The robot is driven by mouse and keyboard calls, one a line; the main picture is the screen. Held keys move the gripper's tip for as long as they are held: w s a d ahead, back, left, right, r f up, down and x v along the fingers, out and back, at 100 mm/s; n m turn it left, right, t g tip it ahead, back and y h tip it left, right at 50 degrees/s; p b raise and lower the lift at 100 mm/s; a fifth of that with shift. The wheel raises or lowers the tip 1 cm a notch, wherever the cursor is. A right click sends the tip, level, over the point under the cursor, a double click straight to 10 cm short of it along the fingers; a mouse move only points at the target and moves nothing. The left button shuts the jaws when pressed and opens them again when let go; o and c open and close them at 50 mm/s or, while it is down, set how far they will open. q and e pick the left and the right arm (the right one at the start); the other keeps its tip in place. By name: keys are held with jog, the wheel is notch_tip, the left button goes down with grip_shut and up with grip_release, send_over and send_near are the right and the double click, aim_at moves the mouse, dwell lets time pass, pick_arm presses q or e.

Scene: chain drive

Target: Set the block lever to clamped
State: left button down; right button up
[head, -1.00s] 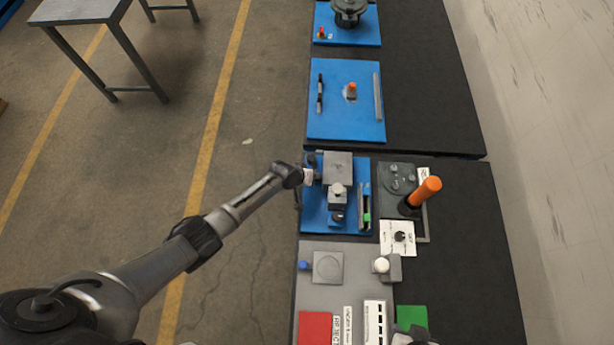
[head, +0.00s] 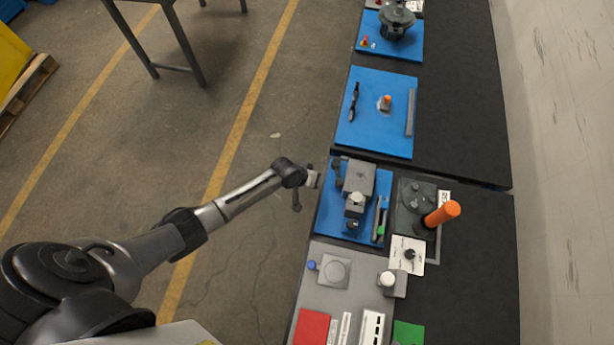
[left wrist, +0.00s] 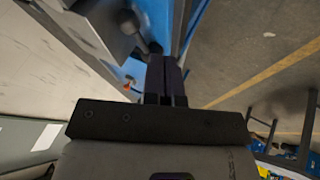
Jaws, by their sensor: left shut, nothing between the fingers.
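The grey block (head: 359,177) stands on a blue base plate (head: 326,222) on the black bench in the head view. A small dark lever-like part (head: 337,172) is at the block's left side; its exact setting is too small to tell. My left gripper (head: 314,179) is just left of the plate's edge, apart from the block. In the left wrist view its dark fingers (left wrist: 166,75) are together and empty. A dark rod with a rounded end (left wrist: 132,29) shows beyond them, beside the grey block. My right gripper is not in view.
A white-knobbed part (head: 356,200) stands in front of the block. Right of the plate is a grey fixture with an orange handle (head: 442,214). A grey panel (head: 312,287) lies nearer, and another blue plate (head: 375,135) farther away. The floor left of the bench is open.

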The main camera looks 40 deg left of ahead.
pick_arm(q)
jog(key=shift+d+v, duration=0.15)
jog(key=shift+v, duration=1.05)
jog(key=shift+d+v, duration=0.1)
jog(key=shift+v, duration=1.1)
jog(key=shift+s, duration=0.1)
jog(key=s+d+r+m+y+p, duration=0.1)
jog(key=s+r+m+y, duration=0.2)
jog(key=r, duration=0.7)
jog(key=s+r+m+y, duration=0.1)
jog(key=s+r+m, duration=0.35)
jog(key=r, duration=0.45)
jog(key=s+d+f+n+g+p, duration=0.1)
jog(key=s+f+n+g+p, duration=0.1)
jog(key=s, duration=1.7)
jog(key=shift+s+n+h, duration=0.15)
jog(key=shift+n+h, duration=0.15)
jog(key=shift+n, duration=0.05)
